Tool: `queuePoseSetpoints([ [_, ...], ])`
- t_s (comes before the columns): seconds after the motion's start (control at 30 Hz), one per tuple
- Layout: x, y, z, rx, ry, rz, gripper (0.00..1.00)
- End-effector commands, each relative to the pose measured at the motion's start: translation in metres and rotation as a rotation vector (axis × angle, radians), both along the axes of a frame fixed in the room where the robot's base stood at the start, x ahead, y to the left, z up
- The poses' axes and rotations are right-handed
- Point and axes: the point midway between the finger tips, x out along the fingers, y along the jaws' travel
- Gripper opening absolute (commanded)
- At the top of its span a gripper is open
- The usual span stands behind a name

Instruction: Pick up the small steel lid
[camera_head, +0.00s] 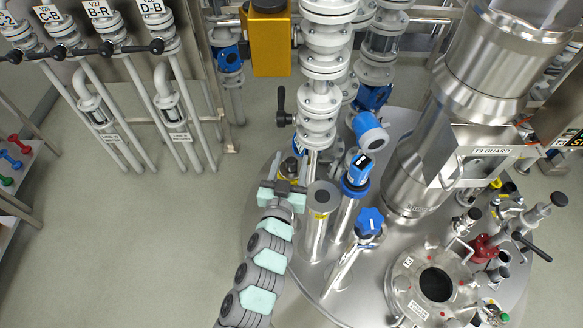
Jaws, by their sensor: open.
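I cannot pick out a small steel lid for certain. An upright steel tube (317,228) with a yellow label near its round top stands on the vessel top; I cannot tell whether that top is open or capped. At the lower right, a round steel port (404,292) marked with red dots has a dark open hole. My gripper (284,184) is open, just left of the tube over the left part of the steel vessel top (262,228). Its fingertips are small and partly hidden, and I see nothing held between them.
White flanged piping (318,100) rises just beyond my gripper. A blue-headed instrument (357,172) and a blue-knobbed valve (369,221) stand right of the tube. A large steel column (420,170) stands farther right, near a red fitting (485,248). Floor (130,230) at left is clear.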

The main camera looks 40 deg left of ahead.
Motion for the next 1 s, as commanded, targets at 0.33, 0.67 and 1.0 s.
queuePoseSetpoints([
  [0.33,0.032,0.019,0.000,0.001,-0.001,0.000,0.52],
  [0.67,0.031,0.018,0.000,0.001,-0.001,0.000,0.39],
  [1.0,0.031,0.018,0.000,0.001,-0.001,0.000,0.11],
])
